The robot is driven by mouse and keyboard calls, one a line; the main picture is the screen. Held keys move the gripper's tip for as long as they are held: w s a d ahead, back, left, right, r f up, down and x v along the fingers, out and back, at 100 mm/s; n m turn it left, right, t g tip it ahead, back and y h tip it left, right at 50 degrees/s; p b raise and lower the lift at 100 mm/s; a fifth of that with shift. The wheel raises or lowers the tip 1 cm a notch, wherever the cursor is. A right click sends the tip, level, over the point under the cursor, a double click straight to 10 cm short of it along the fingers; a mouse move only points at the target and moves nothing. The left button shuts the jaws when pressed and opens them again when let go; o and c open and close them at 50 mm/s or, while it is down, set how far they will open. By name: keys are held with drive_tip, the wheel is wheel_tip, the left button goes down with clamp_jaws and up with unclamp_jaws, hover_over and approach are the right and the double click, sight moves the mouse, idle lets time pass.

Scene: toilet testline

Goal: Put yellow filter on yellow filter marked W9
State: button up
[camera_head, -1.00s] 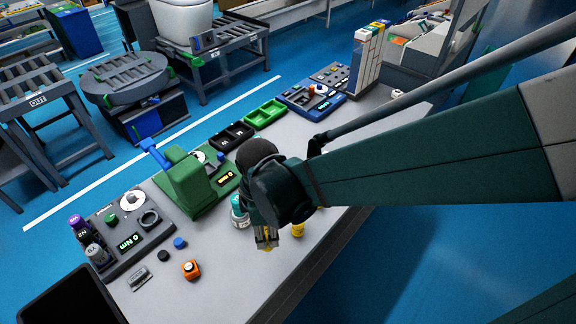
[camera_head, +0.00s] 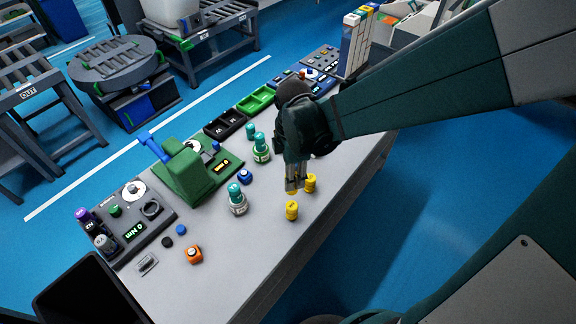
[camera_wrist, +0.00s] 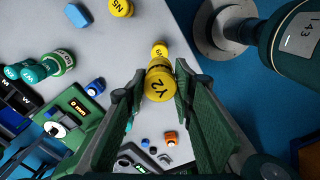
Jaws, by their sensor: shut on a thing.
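My gripper (camera_wrist: 158,75) is shut on a yellow filter whose top reads Y2 (camera_wrist: 158,88). In the head view my gripper (camera_head: 293,186) hangs over the table, with a little yellow showing at its fingertips. Two other yellow filters stand close by: one just right of the fingertips (camera_head: 311,182) and one in front of them (camera_head: 291,211). The wrist view shows a yellow filter partly hidden behind the held one (camera_wrist: 160,50) and another at the top edge that seems to read N5 (camera_wrist: 121,7). I cannot read W9 on any filter.
Teal-topped bottles (camera_head: 238,204) and a green press (camera_head: 190,178) stand left of my gripper. A blue part (camera_head: 245,176) and an orange part (camera_head: 194,254) lie on the table. Black and green trays (camera_head: 257,100) are along the back edge. The front right of the table is clear.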

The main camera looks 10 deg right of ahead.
drive_tip(key=shift+w+d, duration=0.1)
idle(0.4)
hover_over(292, 205)
drive_tip(key=shift+f, duration=2.9)
drive_tip(key=shift+f+b, duration=0.3)
drive_tip(key=shift+f, duration=1.75)
drive_tip(key=shift+f, duration=0.2)
drive_tip(key=o, duration=0.9)
drive_tip(key=shift+r, duration=0.25)
drive_tip(key=shift+r+p, duration=0.45)
drive_tip(key=shift+r, duration=5.55)
